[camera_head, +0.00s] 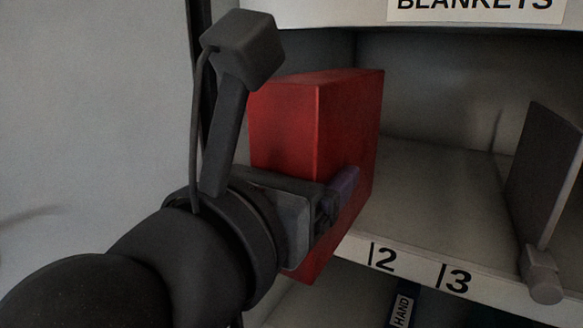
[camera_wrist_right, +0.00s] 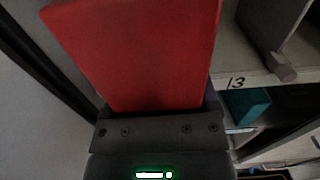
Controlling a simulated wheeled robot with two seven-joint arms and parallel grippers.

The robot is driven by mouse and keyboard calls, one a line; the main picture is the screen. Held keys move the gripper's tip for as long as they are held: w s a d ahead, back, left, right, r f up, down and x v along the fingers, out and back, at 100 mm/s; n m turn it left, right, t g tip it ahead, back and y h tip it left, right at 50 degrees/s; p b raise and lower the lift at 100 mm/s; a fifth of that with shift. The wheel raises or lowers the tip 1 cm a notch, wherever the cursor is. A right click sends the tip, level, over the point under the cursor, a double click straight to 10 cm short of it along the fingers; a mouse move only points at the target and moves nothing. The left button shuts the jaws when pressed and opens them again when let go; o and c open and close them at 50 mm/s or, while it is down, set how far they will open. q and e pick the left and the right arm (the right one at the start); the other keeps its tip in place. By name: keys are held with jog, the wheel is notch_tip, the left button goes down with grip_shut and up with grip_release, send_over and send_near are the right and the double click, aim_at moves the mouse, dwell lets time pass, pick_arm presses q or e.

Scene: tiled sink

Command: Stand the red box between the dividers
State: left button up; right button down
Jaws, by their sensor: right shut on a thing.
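The red box (camera_head: 290,125) is upright and slightly tilted at the left end of the shelf (camera_head: 430,190), partly out over its front edge. It fills the top of the right wrist view (camera_wrist_right: 140,50). My right gripper (camera_head: 335,200) is shut on the box's lower front part, with a purple-grey finger on its right face. One grey divider (camera_head: 545,175) stands on the shelf to the right, with a knob at its front foot. It also shows in the right wrist view (camera_wrist_right: 270,25). A second divider is not visible; the box may hide it. My left gripper is not in view.
Bare shelf lies between the box and the divider. A dark upright post (camera_head: 200,60) stands at the left. A BLANKETS label (camera_head: 475,8) is on the board above. A teal item (camera_wrist_right: 247,104) sits on the shelf below.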

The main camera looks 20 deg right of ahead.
jog(key=f+p+x, duration=0.1)
jog(key=x, duration=0.5)
jog(key=f+p+x, duration=0.1)
jog(key=p+x, duration=0.1)
jog(key=x, duration=0.3)
jog(key=f+p+x, duration=0.1)
jog(key=p+x, duration=0.1)
jog(key=x, duration=0.4)
jog(key=shift+w+d+f, duration=0.15)
jog(key=shift+w+d, duration=0.1)
jog(key=shift+f, duration=0.1)
jog(key=shift+a, duration=0.1)
jog(key=shift+f+b, duration=0.2)
jog(key=shift+b, duration=0.1)
grip_release()
